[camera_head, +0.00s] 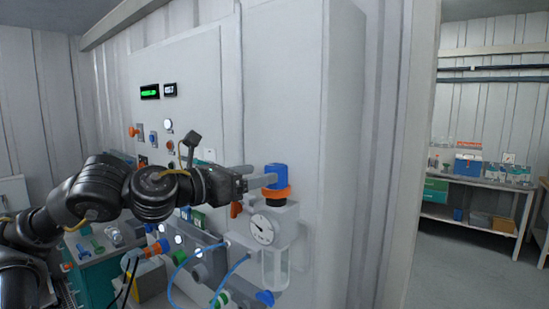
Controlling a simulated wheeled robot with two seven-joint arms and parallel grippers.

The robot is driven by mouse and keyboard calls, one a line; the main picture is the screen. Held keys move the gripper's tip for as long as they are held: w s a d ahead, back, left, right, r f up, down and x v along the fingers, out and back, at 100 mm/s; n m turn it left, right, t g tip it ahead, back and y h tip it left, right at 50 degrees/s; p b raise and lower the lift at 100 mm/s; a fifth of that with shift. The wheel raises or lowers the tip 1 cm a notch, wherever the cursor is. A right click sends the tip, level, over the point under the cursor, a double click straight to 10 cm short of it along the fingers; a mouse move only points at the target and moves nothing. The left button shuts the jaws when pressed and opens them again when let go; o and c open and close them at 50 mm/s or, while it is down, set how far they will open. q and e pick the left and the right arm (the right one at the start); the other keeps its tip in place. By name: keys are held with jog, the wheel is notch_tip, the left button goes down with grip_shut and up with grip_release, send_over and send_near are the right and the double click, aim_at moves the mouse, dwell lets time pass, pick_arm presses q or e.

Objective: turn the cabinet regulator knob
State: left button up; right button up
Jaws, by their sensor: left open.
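The regulator knob (277,176) is blue with an orange collar (275,192) below it. It sits on top of the grey regulator body (278,218), which carries a round white gauge (262,229) and a clear bowl (275,268). The regulator is mounted on the side of the tall white cabinet (285,80). My left gripper (266,180) reaches in from the left with its fingers at the knob. The fingers are open; whether they touch the knob I cannot tell. My right gripper does not show.
A control panel with a green display (149,92) and buttons is on the cabinet front. Blue tubing (236,266) and fittings lie below my left arm. A cluttered workbench (474,184) stands in the room at the right, with clear floor before it.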

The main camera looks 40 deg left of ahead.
aim_at(266, 172)
pick_arm(q)
jog(key=p+x, duration=0.1)
jog(key=x, duration=0.3)
jog(key=shift+w+r+p, duration=0.1)
jog(key=shift+w+p, duration=0.2)
jog(key=shift+w+d, duration=0.2)
jog(key=shift+w, duration=0.35)
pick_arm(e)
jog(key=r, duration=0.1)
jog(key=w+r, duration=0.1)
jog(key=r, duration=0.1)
pick_arm(q)
jog(key=shift+c, duration=0.3)
